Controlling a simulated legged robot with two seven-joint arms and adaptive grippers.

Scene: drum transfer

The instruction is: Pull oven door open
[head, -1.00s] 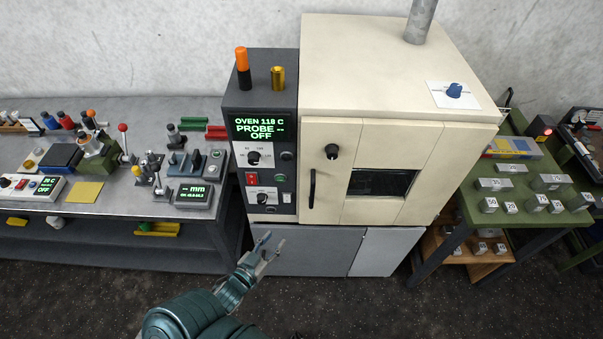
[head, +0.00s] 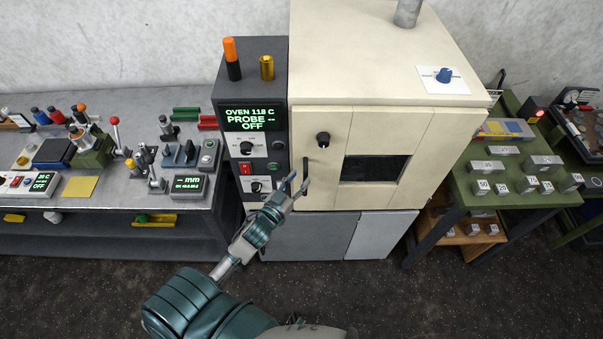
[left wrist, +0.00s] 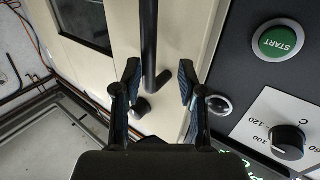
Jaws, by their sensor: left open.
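The cream oven door (head: 372,130) is closed, with a dark window in it. Its black vertical handle (head: 305,168) is at the door's left side, partly hidden behind my fingers. My left gripper (head: 293,186) is open right at the handle. In the left wrist view the handle bar (left wrist: 149,45) runs down between the two spread fingertips of the left gripper (left wrist: 160,80), with a gap on each side. The fingers are not closed on it. My right gripper is not in view.
The dark control panel (head: 232,160) with knobs and a display is just left of the door. A round black knob (head: 323,139) sits above the handle. A cluttered workbench (head: 90,206) is on the left and a green table (head: 500,150) on the right.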

